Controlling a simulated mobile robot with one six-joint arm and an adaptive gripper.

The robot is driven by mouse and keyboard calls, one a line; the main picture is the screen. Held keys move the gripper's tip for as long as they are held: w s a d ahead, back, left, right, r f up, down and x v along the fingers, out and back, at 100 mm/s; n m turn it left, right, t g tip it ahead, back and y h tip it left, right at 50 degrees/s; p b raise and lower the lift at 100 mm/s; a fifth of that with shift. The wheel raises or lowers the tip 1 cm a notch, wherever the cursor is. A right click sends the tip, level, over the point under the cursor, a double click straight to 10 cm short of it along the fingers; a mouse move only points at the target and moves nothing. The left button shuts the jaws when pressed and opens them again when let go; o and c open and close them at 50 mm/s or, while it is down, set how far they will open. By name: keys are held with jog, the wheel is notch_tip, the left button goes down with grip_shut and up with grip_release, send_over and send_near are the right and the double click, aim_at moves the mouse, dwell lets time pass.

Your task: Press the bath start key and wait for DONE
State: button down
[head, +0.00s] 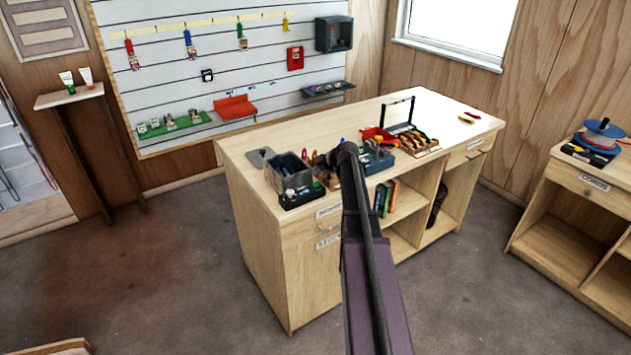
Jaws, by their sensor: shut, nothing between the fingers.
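The bath looks to be the open grey tank (288,170) on a black base (302,196), at the near left part of the workbench top. Small marks show on the front of the base, but the start key and any DONE display are too small to make out. My arm reaches from the bottom of the head view up to the bench.
A pegboard wall (165,60) stands behind. A cabinet with a cable reel (603,130) is at right.

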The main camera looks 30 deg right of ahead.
jog(key=shift+r+p, duration=0.9)
jog(key=shift+r, duration=0.3)
jog(key=s+a+f+m+g, duration=0.25)
jog(key=s+a, duration=0.35)
jog(key=a, duration=0.4)
jog(key=s+a+f+m+g, duration=0.1)
jog(key=s+a+m+g, duration=0.15)
jog(key=s+a, duration=0.5)
jog(key=s+a+f+m+g, duration=0.2)
jog(key=s+a+m, duration=0.15)
jog(key=a, duration=0.85)
jog(key=s+a+m+g+h, duration=0.2)
jog(key=s+a, duration=0.3)
jog(key=s, duration=0.5)
jog(key=shift+a+f+m, duration=0.15)
jog(key=shift+m, duration=0.5)
dwell(2.2)
